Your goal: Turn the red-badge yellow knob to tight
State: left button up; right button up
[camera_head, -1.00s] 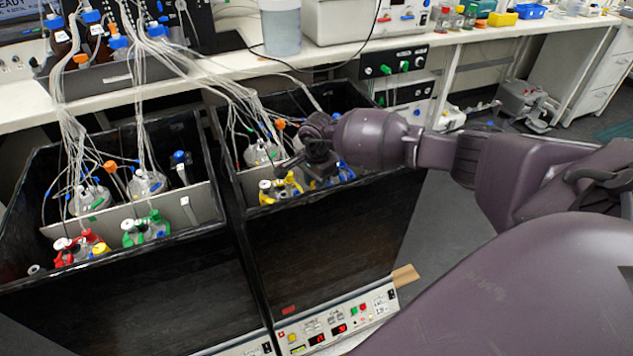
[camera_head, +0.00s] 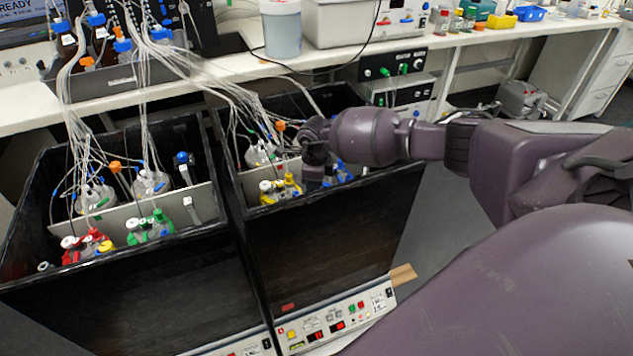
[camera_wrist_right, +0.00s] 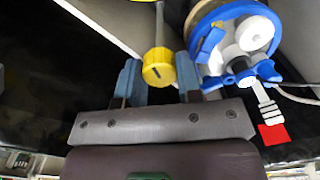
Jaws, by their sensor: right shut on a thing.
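In the right wrist view a yellow knob (camera_wrist_right: 158,72) with a dark mark on its face sits at the end of a pale stem. My right gripper (camera_wrist_right: 158,82) has its two blue-grey fingers on either side of the knob and is shut on it. In the head view the right gripper (camera_head: 314,172) is at the front of the right-hand black box, just right of a yellow-clamped flask (camera_head: 280,188); the arm hides the knob there. A red square tag (camera_wrist_right: 272,133) shows right of the gripper in the wrist view. My left gripper is not in view.
A blue-clamped flask (camera_wrist_right: 238,45) stands close to the right finger. Tubes (camera_head: 215,90) run from the bench into the boxes. The left-hand box holds red-clamped (camera_head: 85,246) and green-clamped (camera_head: 150,228) flasks. The control panel (camera_head: 335,322) is below the right-hand box.

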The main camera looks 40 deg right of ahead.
jog(key=shift+m, duration=1)
jog(key=shift+p, duration=0.3)
jog(key=o, duration=0.9)
jog(key=shift+r, duration=0.15)
